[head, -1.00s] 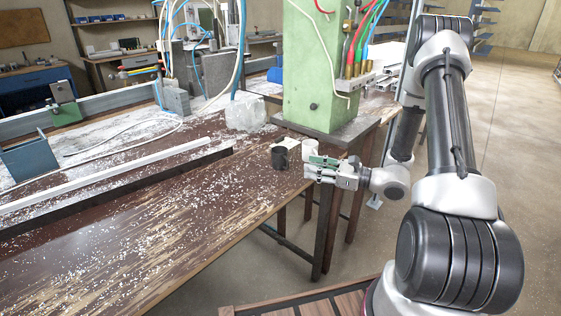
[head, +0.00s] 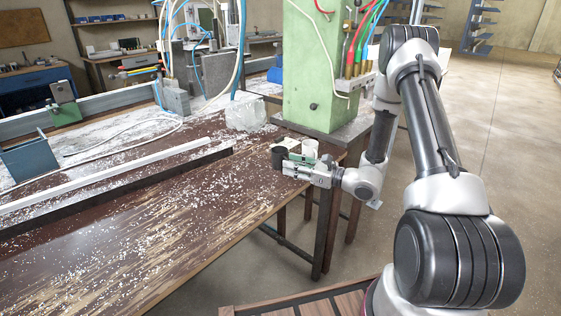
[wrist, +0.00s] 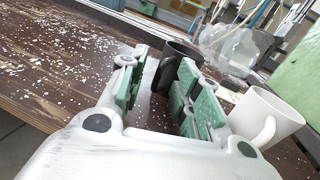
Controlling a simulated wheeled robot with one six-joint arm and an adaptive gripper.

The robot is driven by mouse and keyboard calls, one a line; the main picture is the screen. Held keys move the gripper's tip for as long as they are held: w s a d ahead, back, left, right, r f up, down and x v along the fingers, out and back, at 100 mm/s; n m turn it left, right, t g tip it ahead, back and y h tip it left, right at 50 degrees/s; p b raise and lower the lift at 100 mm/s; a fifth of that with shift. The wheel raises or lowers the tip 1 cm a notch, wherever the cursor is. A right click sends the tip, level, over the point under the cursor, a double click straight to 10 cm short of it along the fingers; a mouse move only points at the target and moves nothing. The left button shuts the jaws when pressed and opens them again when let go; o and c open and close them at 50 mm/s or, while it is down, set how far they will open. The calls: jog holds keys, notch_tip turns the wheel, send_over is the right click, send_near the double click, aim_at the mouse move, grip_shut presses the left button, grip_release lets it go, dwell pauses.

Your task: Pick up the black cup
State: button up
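The black cup (head: 277,158) stands upright on the brown bench top near its right end, partly hidden behind my gripper in the head view. My gripper (head: 288,163) reaches in from the right, low over the bench, with its green-padded fingers spread and nothing held. In the wrist view the black cup (wrist: 177,52) is at the far end of the gap between the fingertips (wrist: 165,62). The right finger covers part of it. I cannot tell whether either finger touches it.
A white mug (wrist: 268,112) stands close beside the right finger. A clear plastic-like lump (head: 246,116) and a green machine column (head: 313,75) are behind. White chips litter the bench, which is otherwise clear in front (head: 190,215).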

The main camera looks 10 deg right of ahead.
grip_shut()
